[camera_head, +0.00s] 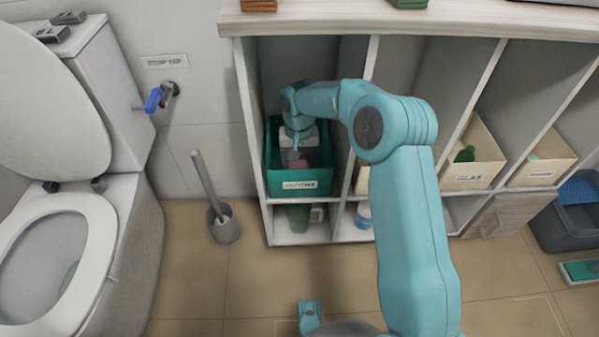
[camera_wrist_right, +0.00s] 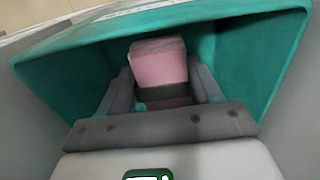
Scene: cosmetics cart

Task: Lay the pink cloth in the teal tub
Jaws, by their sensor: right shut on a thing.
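The teal tub (camera_head: 308,186) stands in the upper left compartment of the white shelf unit, with a label on its front. It also fills much of the right wrist view (camera_wrist_right: 60,68). My right gripper (camera_head: 297,158) reaches into the tub from above. In the right wrist view the gripper (camera_wrist_right: 162,94) is shut on the pink cloth (camera_wrist_right: 158,65), a folded block between its two fingers, inside the tub's walls. I cannot tell whether the cloth touches the tub floor. My left gripper is not in view.
Cream bins (camera_head: 478,160) stand in compartments to the right. A green cup (camera_head: 298,217) is on the shelf below the tub. A toilet (camera_head: 85,225) and a toilet brush (camera_head: 222,224) are at the left. The shelf's dividers stand close around the tub. The tiled floor in front is mostly clear.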

